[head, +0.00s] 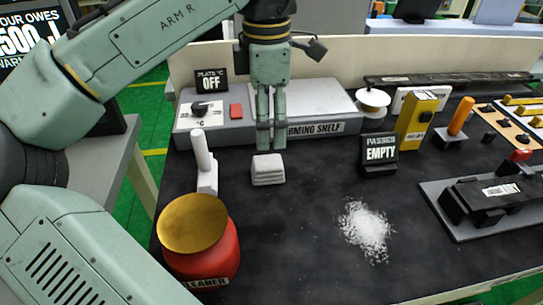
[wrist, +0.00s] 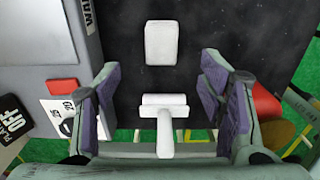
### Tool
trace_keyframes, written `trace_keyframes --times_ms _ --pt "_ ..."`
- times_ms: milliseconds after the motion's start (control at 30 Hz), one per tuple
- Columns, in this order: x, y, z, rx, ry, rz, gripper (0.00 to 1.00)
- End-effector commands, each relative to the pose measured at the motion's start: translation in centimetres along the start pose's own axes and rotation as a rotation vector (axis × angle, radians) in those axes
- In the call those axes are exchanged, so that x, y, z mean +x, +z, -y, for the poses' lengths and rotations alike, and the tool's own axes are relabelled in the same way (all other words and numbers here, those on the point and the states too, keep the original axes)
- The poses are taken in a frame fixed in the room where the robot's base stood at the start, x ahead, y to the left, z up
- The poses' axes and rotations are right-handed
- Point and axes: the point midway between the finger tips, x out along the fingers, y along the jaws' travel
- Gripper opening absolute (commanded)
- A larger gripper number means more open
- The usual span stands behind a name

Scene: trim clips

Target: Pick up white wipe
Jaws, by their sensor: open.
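The white wipe (head: 268,170) is a small folded white stack lying flat on the dark bench top. In the wrist view the wipe (wrist: 161,43) is a pale block at top centre, beyond the fingertips and not between them. My gripper (head: 270,142) points down, just behind and above the wipe in the head view. In the wrist view my gripper (wrist: 160,75) has its two purple-padded fingers wide apart, with nothing held. The height of the fingertips above the bench is hard to tell.
A white tool with an upright handle (head: 205,165) stands left of the wipe; it also shows between the fingers in the wrist view (wrist: 165,125). A red cleaner container (head: 215,262) is front left. The warming shelf (head: 312,129) is behind. White powder (head: 366,230) lies to the right.

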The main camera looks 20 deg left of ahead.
Motion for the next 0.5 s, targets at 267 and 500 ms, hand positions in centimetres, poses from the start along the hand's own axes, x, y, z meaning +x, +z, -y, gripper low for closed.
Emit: trace_keyframes --times_ms 267,500 --pt "4.0 -0.1 0.0 0.001 -0.001 0.000 0.63" --pt "6.1 -0.1 0.1 0.001 -0.002 -0.001 0.63"
